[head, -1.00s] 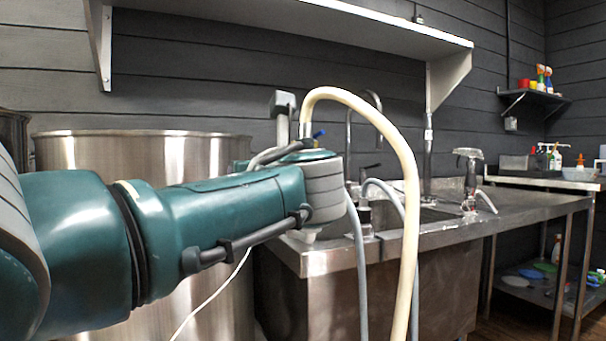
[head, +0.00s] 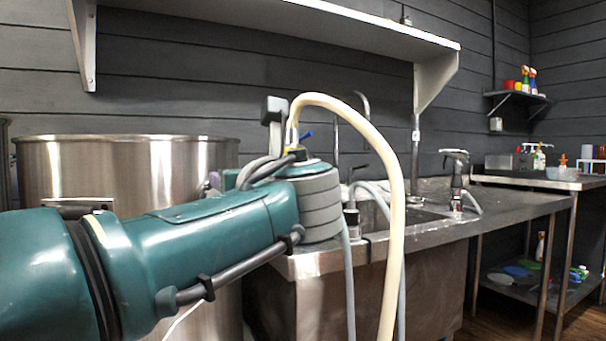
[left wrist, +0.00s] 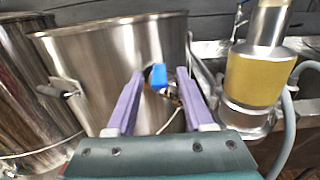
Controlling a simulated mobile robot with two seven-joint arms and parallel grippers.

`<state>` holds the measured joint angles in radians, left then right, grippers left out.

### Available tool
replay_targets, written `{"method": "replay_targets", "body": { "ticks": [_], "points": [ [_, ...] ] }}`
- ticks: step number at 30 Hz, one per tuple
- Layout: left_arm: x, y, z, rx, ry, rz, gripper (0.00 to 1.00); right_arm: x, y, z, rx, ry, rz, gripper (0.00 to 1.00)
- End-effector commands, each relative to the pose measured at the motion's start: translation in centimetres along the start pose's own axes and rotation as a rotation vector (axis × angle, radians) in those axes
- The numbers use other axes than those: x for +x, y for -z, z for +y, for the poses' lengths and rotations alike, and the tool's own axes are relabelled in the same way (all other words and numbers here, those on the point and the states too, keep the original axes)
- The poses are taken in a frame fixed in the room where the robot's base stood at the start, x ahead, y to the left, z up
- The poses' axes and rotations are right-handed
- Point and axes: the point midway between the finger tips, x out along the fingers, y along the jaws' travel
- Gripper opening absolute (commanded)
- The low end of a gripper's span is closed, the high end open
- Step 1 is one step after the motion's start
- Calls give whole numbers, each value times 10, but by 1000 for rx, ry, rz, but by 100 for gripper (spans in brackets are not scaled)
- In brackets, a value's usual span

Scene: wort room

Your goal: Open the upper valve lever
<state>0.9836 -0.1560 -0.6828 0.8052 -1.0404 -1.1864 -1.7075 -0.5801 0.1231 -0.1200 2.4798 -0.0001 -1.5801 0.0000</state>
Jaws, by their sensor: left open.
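A blue lever (left wrist: 158,77) shows in the left wrist view, in front of the wall of a steel kettle (left wrist: 95,65). Dark and brassy fittings show just beside it, partly hidden. My left gripper (left wrist: 158,80) has two purple fingers, spread apart, with the lever seen in the gap between them. No contact with the lever is visible. In the head view my left arm hides most of the gripper; a bit of purple finger shows at the kettle (head: 125,160). A small blue piece (head: 306,134) also shows beside the hose top; I cannot tell what it belongs to. My right gripper is out of view.
A cream hose (head: 393,210) arches down beside my left arm. A steel sink counter (head: 430,225) stands to the right, with a faucet sprayer (head: 457,170). A silver and yellow cylinder (left wrist: 260,72) stands close to the right finger. A wall shelf (head: 300,20) hangs above.

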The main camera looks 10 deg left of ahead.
Motion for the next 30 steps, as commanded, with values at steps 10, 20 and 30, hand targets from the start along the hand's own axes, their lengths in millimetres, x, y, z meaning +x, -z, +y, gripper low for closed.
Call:
{"method": "replay_targets", "body": {
  "ticks": [10, 20, 30],
  "points": [
    [-65, -2, 0, -2, 2, 5, 52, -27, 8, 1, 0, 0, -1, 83],
    [-82, 0, 0, -2, -1, 2, 52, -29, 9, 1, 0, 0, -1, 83],
    [-89, 15, 21, -202, -29, 173, 28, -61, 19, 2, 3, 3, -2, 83]
  ]
}}
